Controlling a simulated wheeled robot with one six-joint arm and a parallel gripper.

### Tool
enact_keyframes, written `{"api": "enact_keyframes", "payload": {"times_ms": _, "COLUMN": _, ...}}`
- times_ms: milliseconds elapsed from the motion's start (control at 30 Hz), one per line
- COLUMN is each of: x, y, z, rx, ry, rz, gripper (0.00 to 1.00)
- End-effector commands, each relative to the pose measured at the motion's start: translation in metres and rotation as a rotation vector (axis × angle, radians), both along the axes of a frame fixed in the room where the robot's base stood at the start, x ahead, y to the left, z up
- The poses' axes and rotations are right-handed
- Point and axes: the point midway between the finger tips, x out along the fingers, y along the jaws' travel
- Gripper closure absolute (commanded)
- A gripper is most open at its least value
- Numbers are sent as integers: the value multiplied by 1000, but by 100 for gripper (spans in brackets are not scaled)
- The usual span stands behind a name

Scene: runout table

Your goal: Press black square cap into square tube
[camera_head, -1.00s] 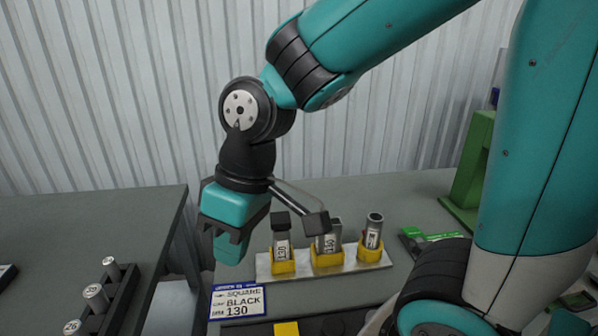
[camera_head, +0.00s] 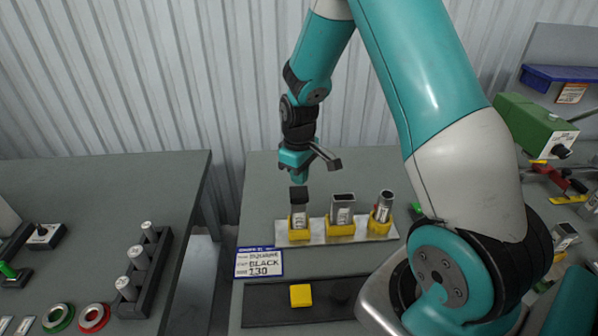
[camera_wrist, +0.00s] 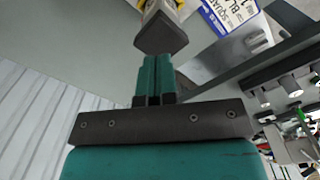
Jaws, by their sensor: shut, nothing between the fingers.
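A black square cap (camera_head: 299,194) sits on top of the left square tube (camera_head: 300,214), which stands upright in a yellow holder. How deep the cap is in the tube cannot be told. My gripper (camera_head: 299,178) is shut and empty, just above and behind the cap in the head view. In the wrist view the closed teal fingers (camera_wrist: 154,75) point toward the cap (camera_wrist: 162,36), which appears just beyond their tips. Whether they touch it is unclear. A sign (camera_head: 259,263) reads square, black, 130.
A wider rectangular tube (camera_head: 342,213) and a round tube (camera_head: 383,208) stand in yellow holders to the right, on the same light plate (camera_head: 318,238). A dark tray (camera_head: 268,308) in front holds a yellow cap (camera_head: 300,295) and a round black one (camera_head: 341,295). A second table stands left, across a gap.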

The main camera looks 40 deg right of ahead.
Motion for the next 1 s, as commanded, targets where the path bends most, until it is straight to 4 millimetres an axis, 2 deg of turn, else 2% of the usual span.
{"api": "enact_keyframes", "payload": {"times_ms": 33, "x": 0, "y": 0, "z": -13, "rx": 1, "ry": 1, "rz": 0, "gripper": 100}}
{"api": "enact_keyframes", "payload": {"times_ms": 200, "x": 0, "y": 0, "z": -28, "rx": 1, "ry": 0, "rz": 0, "gripper": 100}}
{"api": "enact_keyframes", "payload": {"times_ms": 1000, "x": 0, "y": 1, "z": -35, "rx": 1, "ry": 0, "rz": 0, "gripper": 100}}
